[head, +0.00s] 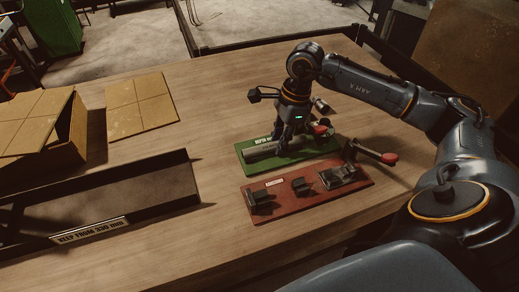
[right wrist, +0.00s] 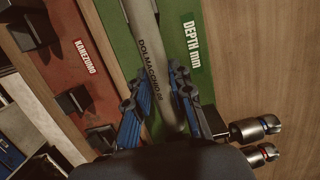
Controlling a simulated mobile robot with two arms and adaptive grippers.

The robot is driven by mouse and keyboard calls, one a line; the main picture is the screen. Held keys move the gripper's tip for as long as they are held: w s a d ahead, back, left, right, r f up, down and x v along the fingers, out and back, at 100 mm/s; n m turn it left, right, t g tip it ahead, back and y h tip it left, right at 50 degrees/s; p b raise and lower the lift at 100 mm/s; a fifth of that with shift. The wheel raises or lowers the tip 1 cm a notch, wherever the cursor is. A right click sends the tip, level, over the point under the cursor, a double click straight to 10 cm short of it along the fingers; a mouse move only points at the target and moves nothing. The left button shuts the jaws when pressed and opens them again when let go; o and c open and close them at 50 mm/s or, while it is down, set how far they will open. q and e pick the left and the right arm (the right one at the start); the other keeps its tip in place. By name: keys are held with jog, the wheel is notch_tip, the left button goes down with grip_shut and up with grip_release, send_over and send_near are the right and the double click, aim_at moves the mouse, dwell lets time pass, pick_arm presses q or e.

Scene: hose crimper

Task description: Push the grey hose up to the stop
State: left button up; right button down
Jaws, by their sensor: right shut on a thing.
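The grey hose (head: 262,151) lies along the green board (head: 320,153) marked with a white label, in the head view. It also shows in the right wrist view (right wrist: 147,30), running away from me between the fingers, with dark lettering on it. My right gripper (head: 286,141) points down over the board and is shut on the hose. Its blue-padded fingers (right wrist: 158,100) stand on either side of the hose in the right wrist view. The stop cannot be made out clearly. My left gripper is not in view.
A red board (head: 285,206) with dark blocks and a red-knobbed lever (head: 388,158) lies in front of the green board. A dark tray (head: 175,190) and a cardboard box (head: 72,135) are left.

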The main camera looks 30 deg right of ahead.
jog(key=shift+d, duration=0.3)
dwell(0.4)
jog(key=shift+c, duration=1.4)
grip_release()
jog(key=shift+r, duration=0.1)
jog(key=shift+r+p, duration=2.55)
jog(key=shift+r, duration=1.85)
